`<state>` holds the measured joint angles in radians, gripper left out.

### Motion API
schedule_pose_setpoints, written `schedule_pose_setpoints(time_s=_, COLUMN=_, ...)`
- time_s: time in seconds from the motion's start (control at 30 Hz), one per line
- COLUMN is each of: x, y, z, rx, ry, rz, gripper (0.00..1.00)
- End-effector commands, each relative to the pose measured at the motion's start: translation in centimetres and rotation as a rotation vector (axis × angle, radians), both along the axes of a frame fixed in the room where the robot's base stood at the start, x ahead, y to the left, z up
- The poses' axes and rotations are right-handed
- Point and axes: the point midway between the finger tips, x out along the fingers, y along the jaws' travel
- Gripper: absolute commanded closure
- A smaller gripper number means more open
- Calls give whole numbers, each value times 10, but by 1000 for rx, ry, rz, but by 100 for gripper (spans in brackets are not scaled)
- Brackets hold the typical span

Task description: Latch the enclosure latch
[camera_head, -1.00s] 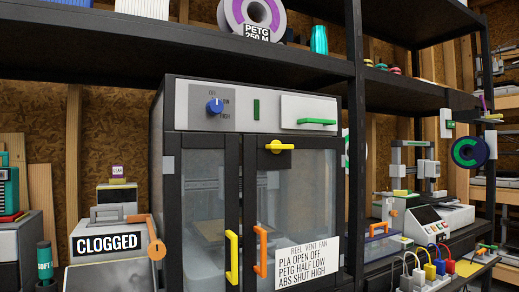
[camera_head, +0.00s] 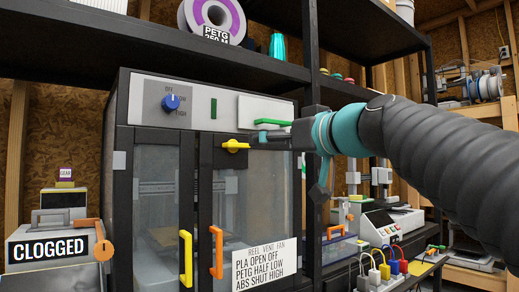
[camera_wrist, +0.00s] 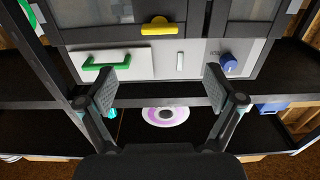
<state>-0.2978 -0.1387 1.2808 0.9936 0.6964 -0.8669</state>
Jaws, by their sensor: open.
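The enclosure latch (camera_head: 235,145) is a small yellow lever lying roughly level at the top of the right-hand door of the enclosure (camera_head: 122,200). In the wrist view the latch (camera_wrist: 160,27) shows upside down near the top, beyond my fingers. My gripper (camera_head: 264,135) is just right of the latch in the head view, in front of the panel's lower edge. In the wrist view my gripper (camera_wrist: 162,88) has its fingers wide apart with nothing between them. Both doors look closed.
A green handle (camera_head: 273,123) and a blue knob (camera_head: 170,102) sit on the upper panel. A yellow door handle (camera_head: 186,258) and an orange one (camera_head: 217,252) stand below. A dark shelf (camera_head: 150,45) runs above the enclosure, with a purple-and-white spool (camera_head: 232,15) on it.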

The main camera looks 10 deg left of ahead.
Motion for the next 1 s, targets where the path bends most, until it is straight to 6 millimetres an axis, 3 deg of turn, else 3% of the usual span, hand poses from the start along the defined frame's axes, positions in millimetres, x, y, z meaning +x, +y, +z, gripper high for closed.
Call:
schedule_pose_setpoints(time_s=0.7, x=75, y=87, z=1, rx=-2, ry=3, rz=0, gripper=8)
schedule_pose_setpoints(time_s=1.0, x=88, y=102, z=0, rx=-1, ry=1, rz=-2, gripper=8)
